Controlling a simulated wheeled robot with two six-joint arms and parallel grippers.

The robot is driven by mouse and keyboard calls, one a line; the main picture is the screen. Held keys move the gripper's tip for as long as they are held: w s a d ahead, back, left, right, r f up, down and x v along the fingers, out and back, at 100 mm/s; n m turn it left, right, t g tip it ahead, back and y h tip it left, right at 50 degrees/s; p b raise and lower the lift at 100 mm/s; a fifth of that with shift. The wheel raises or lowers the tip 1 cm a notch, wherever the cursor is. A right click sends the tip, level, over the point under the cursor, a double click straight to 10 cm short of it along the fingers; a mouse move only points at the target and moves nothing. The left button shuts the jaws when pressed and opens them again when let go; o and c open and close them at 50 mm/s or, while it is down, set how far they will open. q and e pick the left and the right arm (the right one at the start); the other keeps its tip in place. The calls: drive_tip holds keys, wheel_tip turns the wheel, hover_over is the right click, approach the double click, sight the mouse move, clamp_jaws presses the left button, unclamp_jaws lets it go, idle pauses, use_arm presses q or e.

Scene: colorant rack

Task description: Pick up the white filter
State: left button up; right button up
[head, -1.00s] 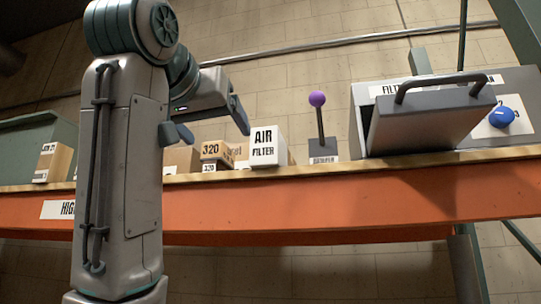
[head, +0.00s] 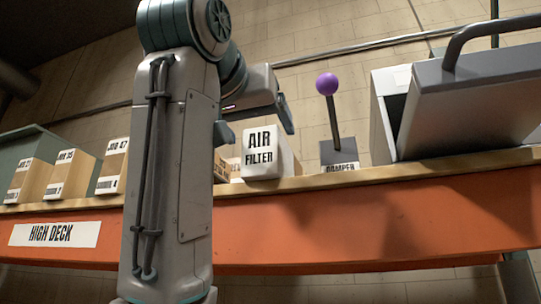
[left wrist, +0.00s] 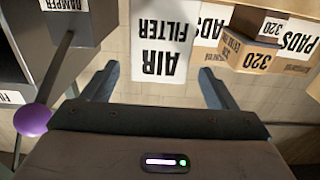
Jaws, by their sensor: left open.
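The white filter (head: 262,155) is a white box marked "AIR FILTER" and stands on the high deck shelf. In the left wrist view the filter (left wrist: 160,45) appears upside down, ahead of and between the two fingers. My left gripper (head: 255,128) is open and empty. In the head view its fingers overlap the picture area just above and left of the filter. In the left wrist view the fingertips (left wrist: 158,74) straddle the lower end of the box, with no contact visible. My right gripper is in no view.
A damper lever with a purple knob (head: 327,84) stands right of the filter. A grey-handled hatch (head: 470,100) is farther right. Brown "320" boxes (left wrist: 250,52) and "PADS" boxes are beside the filter. Several job boxes (head: 70,175) stand at left on the orange-fronted deck (head: 350,222).

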use_arm(q)
drive_tip(key=shift+w+d, duration=0.1)
drive_tip(key=shift+w, duration=0.2)
drive_tip(key=shift+w+d+p, duration=0.1)
drive_tip(key=shift+w+p, duration=0.2)
drive_tip(key=p+x, duration=0.3)
drive_tip(key=x, duration=0.1)
drive_tip(key=shift+w+d, duration=0.2)
drive_tip(key=shift+w, duration=0.3)
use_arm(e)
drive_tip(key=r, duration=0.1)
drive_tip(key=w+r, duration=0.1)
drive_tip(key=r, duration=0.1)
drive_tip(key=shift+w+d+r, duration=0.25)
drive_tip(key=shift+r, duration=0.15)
use_arm(q)
drive_tip(key=shift+s, duration=0.1)
drive_tip(key=shift+c, duration=0.4)
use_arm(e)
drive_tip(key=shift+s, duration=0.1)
use_arm(q)
drive_tip(key=c, duration=0.7)
drive_tip(key=shift+c, duration=1.4)
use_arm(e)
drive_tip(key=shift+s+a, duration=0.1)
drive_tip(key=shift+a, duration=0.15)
